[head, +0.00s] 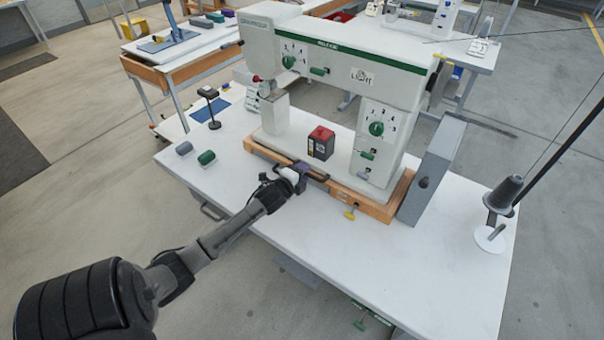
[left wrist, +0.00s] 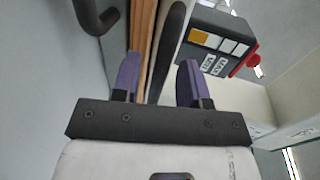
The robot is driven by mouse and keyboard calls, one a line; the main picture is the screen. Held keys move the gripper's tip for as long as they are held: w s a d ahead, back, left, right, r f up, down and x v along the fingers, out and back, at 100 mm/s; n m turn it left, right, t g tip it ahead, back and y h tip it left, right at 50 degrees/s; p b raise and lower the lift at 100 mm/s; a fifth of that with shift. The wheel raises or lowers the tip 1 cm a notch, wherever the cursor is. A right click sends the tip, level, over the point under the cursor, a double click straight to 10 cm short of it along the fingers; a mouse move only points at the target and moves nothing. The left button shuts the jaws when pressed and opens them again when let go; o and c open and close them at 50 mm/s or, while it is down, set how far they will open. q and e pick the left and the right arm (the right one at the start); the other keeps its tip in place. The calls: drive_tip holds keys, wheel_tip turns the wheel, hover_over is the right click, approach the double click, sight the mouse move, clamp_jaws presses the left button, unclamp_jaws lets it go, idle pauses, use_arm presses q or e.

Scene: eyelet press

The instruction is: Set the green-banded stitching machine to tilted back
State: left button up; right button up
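The stitching machine with a green band (head: 385,60) stands upright on its wooden base (head: 377,207) on the white table. Green dials and small levers are on its white body. My left gripper (head: 304,172) is at the front edge of the base, left of the middle. In the left wrist view my gripper's purple fingers (left wrist: 157,82) are apart. A dark bar (left wrist: 168,45) and the wooden edge (left wrist: 142,35) show between and beyond them; contact cannot be told. A black box with a red top (head: 321,143) sits on the machine bed. My right gripper is not in view.
A grey box (head: 432,170) stands at the machine's right end, and a thread cone (head: 503,194) farther right. Green and grey spools (head: 206,158) lie at left. The table's front right is clear.

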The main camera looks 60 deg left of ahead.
use_arm(q)
clamp_jaws()
idle(0.5)
